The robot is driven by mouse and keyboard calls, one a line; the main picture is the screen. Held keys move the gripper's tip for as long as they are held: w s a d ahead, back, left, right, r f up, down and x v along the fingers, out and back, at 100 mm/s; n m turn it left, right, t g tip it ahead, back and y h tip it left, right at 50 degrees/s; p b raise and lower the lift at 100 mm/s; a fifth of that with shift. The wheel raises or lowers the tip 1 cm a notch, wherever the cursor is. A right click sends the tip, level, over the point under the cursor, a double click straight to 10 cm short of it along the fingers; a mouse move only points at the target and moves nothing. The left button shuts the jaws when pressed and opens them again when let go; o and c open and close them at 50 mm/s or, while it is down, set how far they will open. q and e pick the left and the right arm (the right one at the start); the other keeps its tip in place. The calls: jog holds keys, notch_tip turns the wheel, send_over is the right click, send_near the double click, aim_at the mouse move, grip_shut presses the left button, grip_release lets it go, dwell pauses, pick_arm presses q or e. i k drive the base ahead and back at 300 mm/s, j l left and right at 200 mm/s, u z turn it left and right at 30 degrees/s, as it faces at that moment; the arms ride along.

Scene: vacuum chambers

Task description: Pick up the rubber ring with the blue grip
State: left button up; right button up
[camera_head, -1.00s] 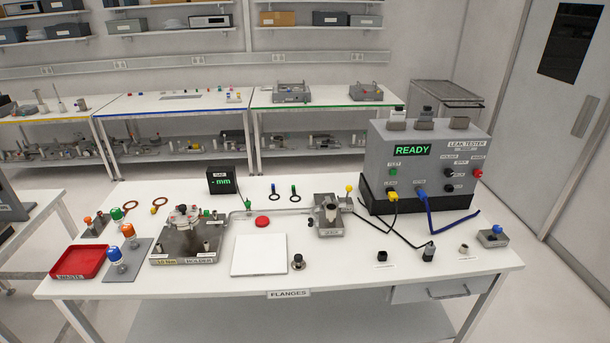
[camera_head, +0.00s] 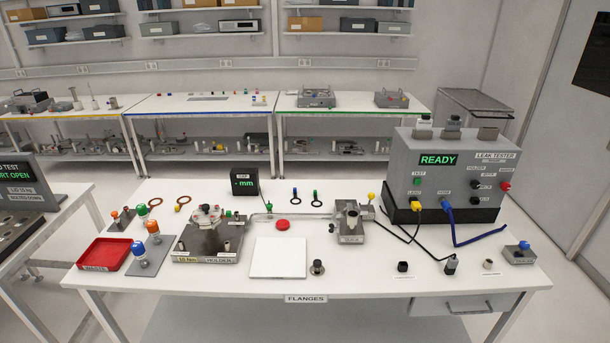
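Two small dark rings with upright grips lie near the back middle of the white table. The rubber ring with the blue grip (camera_head: 294,196) is the left one of the pair. The ring with the green grip (camera_head: 316,197) lies just to its right, apart from it. Both lie flat, behind the red disc (camera_head: 283,225) and the horizontal metal tube. Neither of my grippers shows in the head view.
The white table (camera_head: 380,285) carries a gap display (camera_head: 245,182) left of the rings, a metal holder (camera_head: 210,235) in front left, a clamp block (camera_head: 350,222) in front right and the leak tester (camera_head: 450,175) at right. A red tray (camera_head: 104,254) sits at far left.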

aim_at(295, 189)
jog(key=i, duration=4.15)
jog(key=i+j+z, duration=0.3)
jog(key=i, duration=0.2)
jog(key=i+j+z, duration=0.3)
jog(key=i, duration=0.2)
jog(key=i+j+z, duration=0.3)
jog(key=i, duration=0.2)
jog(key=z, duration=4.55)
